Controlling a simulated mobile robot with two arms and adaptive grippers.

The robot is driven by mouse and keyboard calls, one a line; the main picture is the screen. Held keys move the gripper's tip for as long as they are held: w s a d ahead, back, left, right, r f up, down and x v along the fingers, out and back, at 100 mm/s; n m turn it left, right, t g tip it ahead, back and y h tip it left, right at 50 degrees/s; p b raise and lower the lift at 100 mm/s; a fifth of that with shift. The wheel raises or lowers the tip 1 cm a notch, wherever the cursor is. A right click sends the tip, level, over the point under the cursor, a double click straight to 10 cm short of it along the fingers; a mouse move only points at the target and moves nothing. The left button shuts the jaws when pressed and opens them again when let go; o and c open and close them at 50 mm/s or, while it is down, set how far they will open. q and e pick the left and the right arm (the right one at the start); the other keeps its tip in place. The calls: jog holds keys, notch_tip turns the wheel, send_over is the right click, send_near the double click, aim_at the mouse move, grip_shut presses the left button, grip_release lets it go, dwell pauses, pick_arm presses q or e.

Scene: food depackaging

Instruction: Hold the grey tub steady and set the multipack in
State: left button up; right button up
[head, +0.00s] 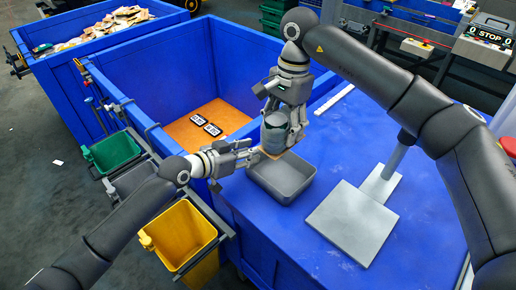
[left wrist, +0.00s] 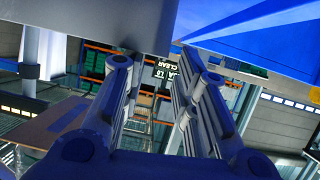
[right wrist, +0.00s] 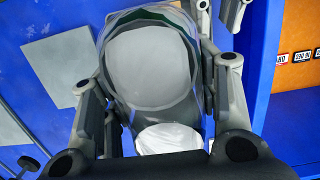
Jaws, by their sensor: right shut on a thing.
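The grey tub (head: 281,192) stands on the blue table, near its edge beside the big blue bin. My right gripper (head: 285,122) is shut on the multipack (head: 274,136), a greyish round-topped pack in clear wrap. It holds it over the far part of the tub; the pack's lower end is close to the rim, and I cannot tell if it touches. The multipack (right wrist: 150,68) fills the space between the fingers in the right wrist view. My left gripper (head: 238,160) is open at the tub's left side. In the left wrist view a grey surface (left wrist: 90,18), probably the tub, lies just beyond the fingertips.
A grey plate with a post (head: 352,222) stands on the table at right. The blue bin (head: 150,65) has an orange floor with two dark labels. Green (head: 112,152) and yellow (head: 182,232) small bins hang along its side. The front of the table is clear.

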pick_arm(q)
jog(key=shift+x, duration=2.4)
jog(key=shift+c, duration=0.4)
grip_shut()
